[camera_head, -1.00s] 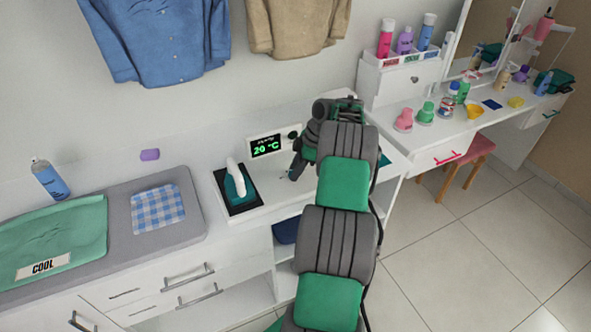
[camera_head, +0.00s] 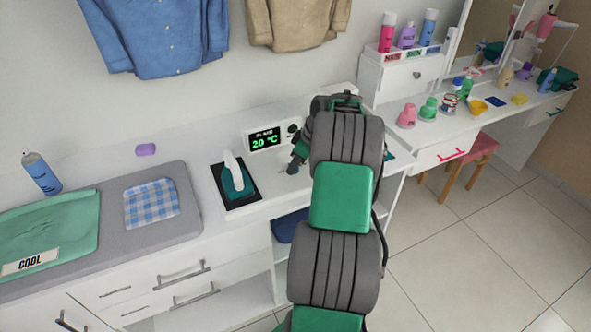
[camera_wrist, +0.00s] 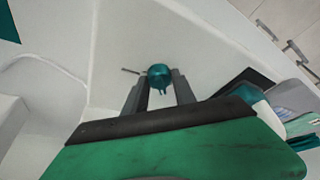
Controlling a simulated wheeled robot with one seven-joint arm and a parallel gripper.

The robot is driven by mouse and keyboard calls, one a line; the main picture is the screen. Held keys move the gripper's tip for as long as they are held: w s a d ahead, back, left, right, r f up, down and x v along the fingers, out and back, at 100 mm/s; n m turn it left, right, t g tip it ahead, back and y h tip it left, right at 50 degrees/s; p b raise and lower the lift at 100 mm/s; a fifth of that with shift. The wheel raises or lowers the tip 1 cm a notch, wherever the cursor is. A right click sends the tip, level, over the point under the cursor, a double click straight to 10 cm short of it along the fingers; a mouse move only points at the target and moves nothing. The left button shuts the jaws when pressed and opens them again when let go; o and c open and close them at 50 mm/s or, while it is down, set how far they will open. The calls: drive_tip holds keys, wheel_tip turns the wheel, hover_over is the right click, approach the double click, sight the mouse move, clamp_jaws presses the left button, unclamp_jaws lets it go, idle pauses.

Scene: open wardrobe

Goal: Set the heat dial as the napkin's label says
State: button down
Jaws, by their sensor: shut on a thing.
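A blue-and-white checked cloth (camera_head: 152,203), perhaps the napkin, lies on the grey ironing pad; I can read no label on it. A green folded cloth (camera_head: 45,232) at the left bears a white label reading "COOL" (camera_head: 30,262). The display (camera_head: 265,140) reads 20 °C; its upper line is too small to read. A dark round knob (camera_head: 294,129), likely the heat dial, is right of the display. My gripper (camera_head: 294,168) is low in front of it. In the wrist view, my gripper (camera_wrist: 159,88) is shut on a small teal round thing (camera_wrist: 159,72).
A teal and white iron (camera_head: 235,180) stands on a black rest left of my gripper. The grey pad (camera_head: 190,222) fills the left counter. A spray bottle (camera_head: 42,174) and purple block (camera_head: 146,150) are behind it. A vanity with several bottles is at right.

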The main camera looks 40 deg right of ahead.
drive_tip(key=m+h+b, duration=0.1)
drive_tip(key=m, duration=0.1)
drive_tip(key=m+b, duration=0.1)
drive_tip(key=m, duration=0.1)
drive_tip(key=shift+a+m+h, duration=0.15)
drive_tip(key=shift+m+h, duration=0.15)
drive_tip(key=shift+h, duration=0.1)
drive_tip(key=shift+r+m+h+b, duration=0.1)
drive_tip(key=shift+m+h+b, duration=0.7)
drive_tip(key=shift+m, duration=0.9)
drive_tip(key=c, duration=1)
unclamp_jaws()
drive_tip(key=shift+c, duration=0.2)
drive_tip(key=v, duration=0.7)
drive_tip(key=shift+r+b, duration=0.3)
drive_tip(key=shift+b, duration=0.05)
drive_tip(key=shift+s, duration=0.15)
